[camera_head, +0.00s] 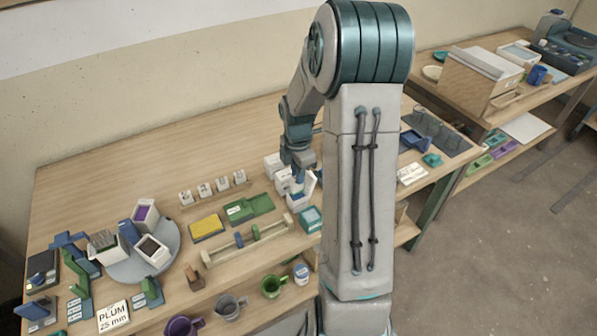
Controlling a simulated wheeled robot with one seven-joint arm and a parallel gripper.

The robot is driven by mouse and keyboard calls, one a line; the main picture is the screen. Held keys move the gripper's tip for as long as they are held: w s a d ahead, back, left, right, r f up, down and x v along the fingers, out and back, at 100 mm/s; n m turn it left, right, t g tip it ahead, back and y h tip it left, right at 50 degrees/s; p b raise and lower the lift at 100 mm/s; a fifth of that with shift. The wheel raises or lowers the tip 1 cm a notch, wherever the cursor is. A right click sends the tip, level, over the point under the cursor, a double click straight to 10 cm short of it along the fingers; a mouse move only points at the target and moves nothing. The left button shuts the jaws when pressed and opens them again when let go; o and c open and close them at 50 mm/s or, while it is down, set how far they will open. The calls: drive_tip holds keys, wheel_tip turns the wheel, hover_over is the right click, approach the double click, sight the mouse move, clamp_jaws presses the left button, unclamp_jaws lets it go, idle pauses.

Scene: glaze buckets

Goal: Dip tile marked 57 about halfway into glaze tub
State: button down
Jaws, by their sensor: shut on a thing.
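My gripper (299,177) points down over a cluster of small white containers (272,165) at the right of the bench. It is shut on a small pale piece (309,183) that looks like a tile; no number is legible on it. Several white tiles (204,190) with dark marks stand in a row on a wooden rack left of the gripper; their marks are too small to read. A round grey turntable (172,262) at left carries white tubs, one with purple inside (145,213) and one with a dark inside (152,249).
A card reading "PLUM 25 mm" (113,317) stands at the front left. A yellow sponge-like block (206,228), a green block (248,208) and a wooden frame with rods (246,243) lie mid-bench. Mugs (229,306) sit at the front. The back left bench is clear.

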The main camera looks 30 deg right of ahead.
sight(298, 191)
drive_tip(key=shift+f, duration=0.15)
idle(0.3)
drive_tip(key=shift+f+b, duration=1.85)
drive_tip(key=shift+f, duration=0.85)
drive_tip(key=shift+r, duration=0.15)
idle(1.2)
drive_tip(key=shift+r+p, duration=2.05)
drive_tip(key=shift+r, duration=0.4)
drive_tip(key=shift+r, duration=0.1)
drive_tip(key=shift+r+p, duration=1.25)
drive_tip(key=shift+r, duration=0.1)
